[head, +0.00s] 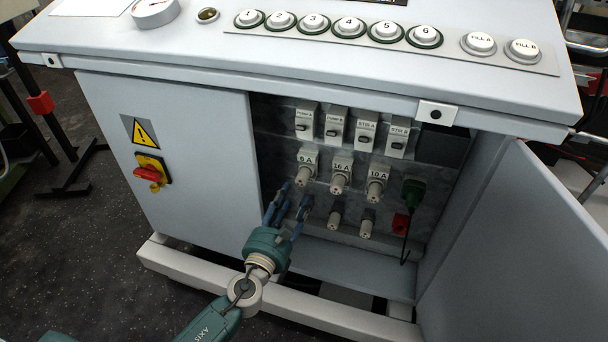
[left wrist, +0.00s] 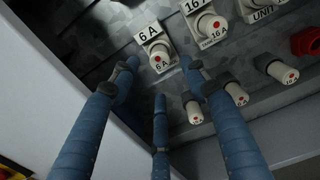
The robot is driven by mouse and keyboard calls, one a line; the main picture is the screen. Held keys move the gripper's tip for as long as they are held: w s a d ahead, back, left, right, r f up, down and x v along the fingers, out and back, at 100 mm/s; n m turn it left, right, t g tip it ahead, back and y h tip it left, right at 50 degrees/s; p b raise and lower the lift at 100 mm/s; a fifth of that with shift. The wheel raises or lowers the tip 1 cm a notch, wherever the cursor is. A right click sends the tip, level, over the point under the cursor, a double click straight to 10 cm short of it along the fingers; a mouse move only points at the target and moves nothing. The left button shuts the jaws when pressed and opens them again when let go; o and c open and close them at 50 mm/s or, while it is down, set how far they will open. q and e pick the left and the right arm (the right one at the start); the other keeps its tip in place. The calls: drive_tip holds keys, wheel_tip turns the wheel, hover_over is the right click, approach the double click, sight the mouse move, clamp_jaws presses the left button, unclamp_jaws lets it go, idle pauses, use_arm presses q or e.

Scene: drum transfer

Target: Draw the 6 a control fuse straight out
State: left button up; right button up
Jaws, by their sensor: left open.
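The 6 A fuse (head: 306,169) is a pale cylinder in the left holder of the fuse row inside the open cabinet. It also shows in the left wrist view (left wrist: 160,60), seated under its 6 A label with a red dot on its end. My left gripper (head: 292,196) is open and empty, just below and left of the 6 A fuse in the head view. In the left wrist view its blue fingers (left wrist: 159,76) spread to either side of the fuse, with a third below; I see no clear contact. My right gripper is not in view.
The 16 A fuse (head: 340,181) and 10 A fuse (head: 375,188) sit to the right. Several pale fuses (head: 335,218) stand in a lower row. Breakers (head: 334,125) are above. A green plug (head: 413,192) hangs at right. The open door (head: 520,240) bounds the right side.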

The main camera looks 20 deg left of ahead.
sight(300, 183)
use_arm(q)
drive_tip(key=shift+w, duration=0.15)
drive_tip(key=shift+w+d+b, duration=0.15)
drive_tip(key=shift+w+b, duration=0.3)
drive_tip(key=shift+w, duration=3.95)
clamp_jaws()
drive_tip(key=shift+s, duration=0.1)
drive_tip(key=shift+s+p, duration=0.5)
drive_tip(key=shift+s, duration=2.4)
